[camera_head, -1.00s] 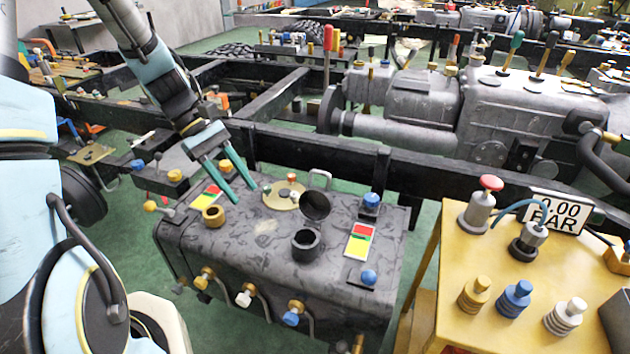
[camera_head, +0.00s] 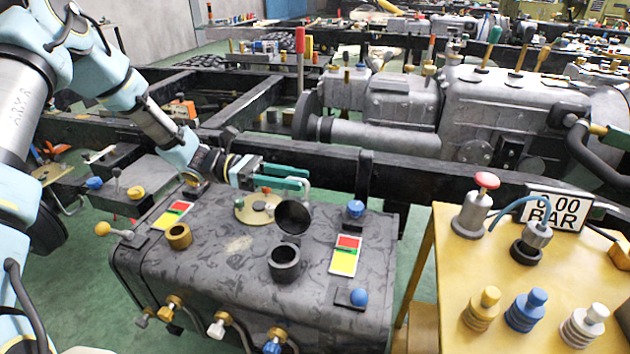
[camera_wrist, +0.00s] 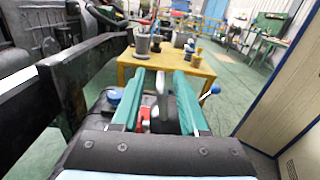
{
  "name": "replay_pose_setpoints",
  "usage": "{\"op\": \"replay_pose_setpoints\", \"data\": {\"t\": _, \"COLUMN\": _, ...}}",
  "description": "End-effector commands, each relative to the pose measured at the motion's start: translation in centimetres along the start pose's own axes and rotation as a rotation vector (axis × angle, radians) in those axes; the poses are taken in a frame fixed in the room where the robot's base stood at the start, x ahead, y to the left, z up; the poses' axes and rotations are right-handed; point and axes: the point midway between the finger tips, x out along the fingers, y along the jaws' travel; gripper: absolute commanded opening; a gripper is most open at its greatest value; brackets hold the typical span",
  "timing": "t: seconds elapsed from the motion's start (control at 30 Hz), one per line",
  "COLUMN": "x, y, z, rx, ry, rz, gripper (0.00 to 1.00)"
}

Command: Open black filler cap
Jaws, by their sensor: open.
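The black filler cap (camera_head: 293,216) is a round black lid tilted up on its edge behind the open black filler neck (camera_head: 284,262), on top of the dark tank (camera_head: 225,285). My gripper (camera_head: 306,180) is open, its teal fingers lying roughly level and pointing right, just behind and above the cap. A bent metal handle (camera_head: 306,196) stands at the fingertips. In the wrist view, the open fingers (camera_wrist: 157,80) have a grey upright piece (camera_wrist: 162,92) between them. I cannot tell whether the fingers touch it. The cap is not clearly seen in that view.
A brass filler neck (camera_head: 178,236), a gold round plate (camera_head: 256,209), red-yellow panels (camera_head: 345,256) and blue knobs (camera_head: 355,209) crowd the tank top. A black chassis rail (camera_head: 420,182) runs behind. A yellow table (camera_head: 450,250) with fittings stands at the right.

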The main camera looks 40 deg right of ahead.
Motion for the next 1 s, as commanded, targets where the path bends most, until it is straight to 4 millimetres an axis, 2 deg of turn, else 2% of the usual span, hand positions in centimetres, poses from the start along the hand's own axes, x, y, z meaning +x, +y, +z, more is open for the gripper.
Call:
{"op": "replay_pose_setpoints", "data": {"t": 0.1, "x": 2.3, "y": -0.1, "z": 0.1, "rx": 0.0, "ry": 0.0, "rz": -0.003, "gripper": 0.43}}
{"op": "replay_pose_setpoints", "data": {"t": 0.3, "x": 4.6, "y": -0.1, "z": 0.1, "rx": 0.001, "ry": 0.0, "rz": -0.002, "gripper": 0.43}}
{"op": "replay_pose_setpoints", "data": {"t": 0.7, "x": 5.3, "y": 0.0, "z": 0.0, "rx": 0.001, "ry": 0.0, "rz": 0.0, "gripper": 0.43}}
{"op": "replay_pose_setpoints", "data": {"t": 1.0, "x": 5.2, "y": 0.0, "z": 0.0, "rx": 0.002, "ry": 0.001, "rz": 0.0, "gripper": 0.1}}
